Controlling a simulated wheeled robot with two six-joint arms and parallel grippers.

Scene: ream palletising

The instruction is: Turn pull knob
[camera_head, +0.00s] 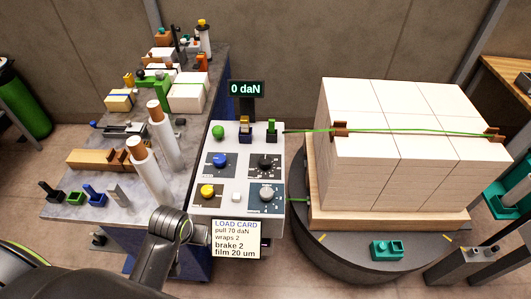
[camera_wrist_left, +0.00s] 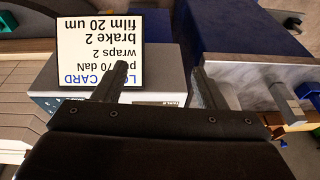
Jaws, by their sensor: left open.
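The white control box (camera_head: 238,212) carries several knobs with labels too small to read, so I cannot tell which is the pull knob. A black dial knob (camera_head: 265,163) is at upper right and a grey dial knob (camera_head: 266,194) below it. A blue knob (camera_head: 220,160) and a yellow knob (camera_head: 208,191) are on the left. The display (camera_head: 246,88) reads 0 daN. The load card (camera_head: 236,239) reads pull 70 daN, wraps 2, brake 2, film 20 um. My left gripper (camera_wrist_left: 160,82) is open and empty, its fingers near the card. My right gripper is out of view.
A grey bench (camera_head: 125,185) with rolls, blocks and small tools stands left of the box. To the right, a dark turntable (camera_head: 330,262) bears a pallet of white reams (camera_head: 400,150) with a green strap (camera_head: 420,131). A teal block (camera_head: 387,250) sits on the turntable's front.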

